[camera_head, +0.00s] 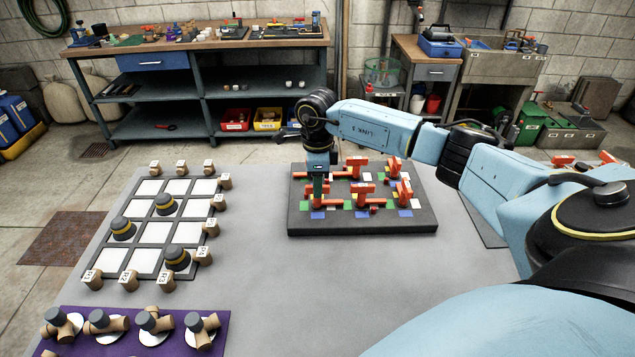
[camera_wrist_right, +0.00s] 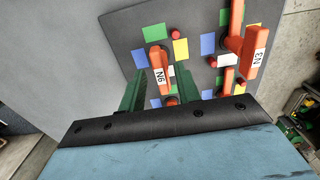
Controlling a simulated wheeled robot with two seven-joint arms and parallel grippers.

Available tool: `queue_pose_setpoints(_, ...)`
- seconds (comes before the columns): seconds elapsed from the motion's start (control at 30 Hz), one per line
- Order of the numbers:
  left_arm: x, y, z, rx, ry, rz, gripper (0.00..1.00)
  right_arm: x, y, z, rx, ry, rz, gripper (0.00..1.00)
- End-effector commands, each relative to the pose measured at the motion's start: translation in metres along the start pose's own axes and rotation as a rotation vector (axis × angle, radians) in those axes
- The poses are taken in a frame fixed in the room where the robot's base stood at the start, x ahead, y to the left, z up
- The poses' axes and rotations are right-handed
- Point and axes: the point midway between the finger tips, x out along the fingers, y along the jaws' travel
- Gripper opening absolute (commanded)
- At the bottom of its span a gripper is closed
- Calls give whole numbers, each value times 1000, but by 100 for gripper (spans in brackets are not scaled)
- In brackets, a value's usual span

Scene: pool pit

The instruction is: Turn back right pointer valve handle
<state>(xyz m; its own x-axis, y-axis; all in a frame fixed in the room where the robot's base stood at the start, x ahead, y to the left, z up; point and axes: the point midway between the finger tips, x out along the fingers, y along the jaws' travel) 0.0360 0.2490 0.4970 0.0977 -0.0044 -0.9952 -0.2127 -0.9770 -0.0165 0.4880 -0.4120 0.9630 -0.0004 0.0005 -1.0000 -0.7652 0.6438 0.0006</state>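The dark valve board (camera_head: 415,222) lies on the grey table and carries several orange pointer handles, including one at its right (camera_head: 402,192). In the head view my right gripper (camera_head: 318,195) points down over the board's left part. In the right wrist view its two green fingers (camera_wrist_right: 160,82) stand apart, on either side of an orange handle labelled N6 (camera_wrist_right: 157,62). Gaps show between handle and fingers; contact cannot be seen. A handle labelled N3 (camera_wrist_right: 254,62) is to the right. Which handle the task calls right is not clear. My left gripper is out of view.
Coloured squares surround the handles, and neighbouring handles stand close by. A white-celled grid board (camera_head: 145,235) with dark knobs and wooden blocks lies at left. A purple mat (camera_head: 240,320) with wooden pieces is at front left. The table's front middle is clear.

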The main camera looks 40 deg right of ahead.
Motion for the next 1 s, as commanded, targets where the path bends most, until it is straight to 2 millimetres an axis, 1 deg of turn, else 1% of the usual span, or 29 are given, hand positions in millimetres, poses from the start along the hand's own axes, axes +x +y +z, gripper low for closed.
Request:
queue_pose_setpoints(0.1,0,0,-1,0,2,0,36,5,0,0,0,0,0,33)
queue_pose_setpoints(0.33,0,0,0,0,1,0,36,5,0,0,0,0,0,33)
queue_pose_setpoints(0.37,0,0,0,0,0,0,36,5,0,0,0,0,0,31)
queue_pose_setpoints(0.6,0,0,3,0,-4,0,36,5,0,0,0,0,0,0)
queue_pose_setpoints(0.87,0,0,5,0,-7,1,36,5,0,0,8,0,0,0)
queue_pose_setpoints(1.0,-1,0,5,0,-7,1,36,4,0,0,39,0,-1,0)
